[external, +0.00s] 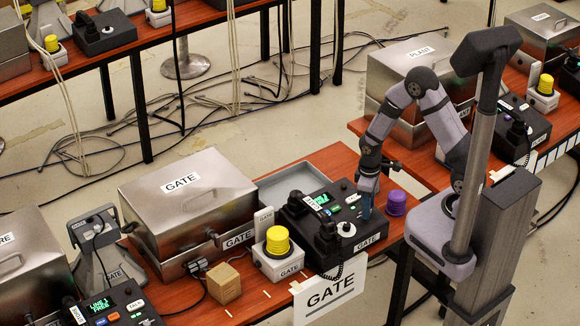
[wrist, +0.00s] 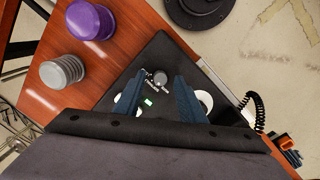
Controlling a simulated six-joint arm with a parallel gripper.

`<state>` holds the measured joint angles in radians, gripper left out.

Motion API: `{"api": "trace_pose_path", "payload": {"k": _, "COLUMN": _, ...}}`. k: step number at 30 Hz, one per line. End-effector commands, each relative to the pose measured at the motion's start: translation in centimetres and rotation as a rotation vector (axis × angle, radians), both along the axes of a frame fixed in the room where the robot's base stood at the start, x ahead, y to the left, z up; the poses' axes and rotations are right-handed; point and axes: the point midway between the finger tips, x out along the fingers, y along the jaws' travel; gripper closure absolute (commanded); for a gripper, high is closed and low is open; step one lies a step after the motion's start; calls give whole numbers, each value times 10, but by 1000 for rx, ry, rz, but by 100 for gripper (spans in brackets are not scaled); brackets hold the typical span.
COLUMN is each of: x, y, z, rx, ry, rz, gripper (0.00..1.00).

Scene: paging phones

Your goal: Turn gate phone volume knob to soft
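My gripper (external: 366,208) is over the right part of the console, pointing down. In the wrist view my gripper (wrist: 160,84) is open, with one blue finger on each side of the knob. I cannot tell if the fingers touch it.
A purple cylinder (external: 397,202) stands right of the console, and a grey ridged knob-like piece (wrist: 62,71) stands near it. A yellow button on a white base (external: 278,245), a wooden block (external: 223,283) and a steel GATE box (external: 185,200) stand to the left.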

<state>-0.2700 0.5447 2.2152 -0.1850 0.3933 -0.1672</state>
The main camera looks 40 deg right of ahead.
Motion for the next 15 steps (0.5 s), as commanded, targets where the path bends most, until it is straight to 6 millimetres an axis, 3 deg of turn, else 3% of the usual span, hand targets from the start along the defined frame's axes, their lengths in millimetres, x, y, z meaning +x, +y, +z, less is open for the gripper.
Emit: {"api": "trace_pose_path", "payload": {"k": 15, "x": 0, "y": 4, "z": 57, "rx": 1, "ry": -3, "rz": 0, "gripper": 63}}
